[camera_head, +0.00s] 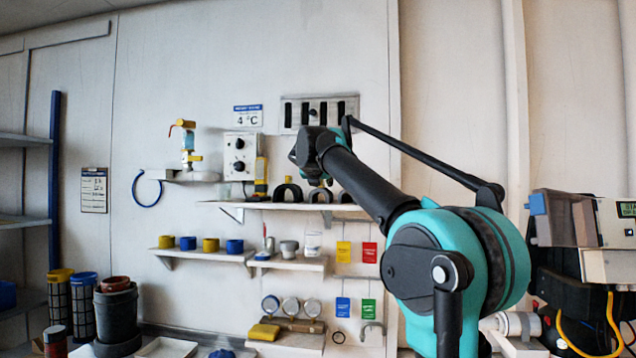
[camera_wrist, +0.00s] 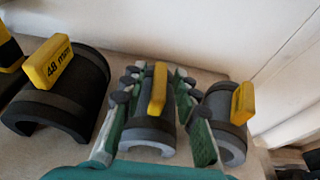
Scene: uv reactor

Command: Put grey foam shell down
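In the wrist view, a grey foam shell (camera_wrist: 150,133), a half-pipe with a yellow tag on top, rests on the shelf between the green fingers of my gripper (camera_wrist: 157,100). The fingers stand along both sides of it, with a narrow gap visible at the right. Contact on the left side cannot be told clearly. In the head view, my gripper (camera_head: 320,181) points down at the upper shelf and is mostly hidden behind my arm's wrist.
A larger black shell (camera_wrist: 62,95) tagged "48 mm" stands at the left. Another grey shell (camera_wrist: 226,122) with a yellow tag stands close to the right finger. The upper shelf (camera_head: 270,205) runs along the wall, with a lower shelf (camera_head: 200,255) holding yellow and blue rings beneath.

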